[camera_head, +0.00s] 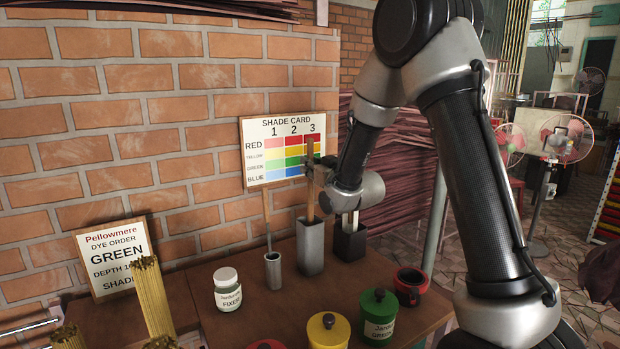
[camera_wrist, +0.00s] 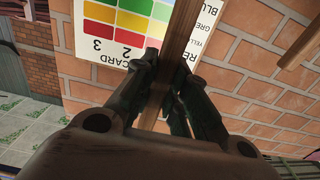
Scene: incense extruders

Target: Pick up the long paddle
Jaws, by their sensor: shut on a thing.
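The long paddle (camera_head: 310,203) is a wooden stick standing upright, its lower end inside a tall grey square holder (camera_head: 311,248). My gripper (camera_head: 316,172) is shut around its upper part, in front of the shade card. In the wrist view the paddle (camera_wrist: 180,40) runs up between the two dark fingers of my gripper (camera_wrist: 167,88). The fingers hide part of the shaft, and the holder hides its lower end.
A shorter grey holder with a thin stick (camera_head: 273,270) stands left, and a black holder (camera_head: 350,242) right. The shade card (camera_head: 270,160) leans behind.

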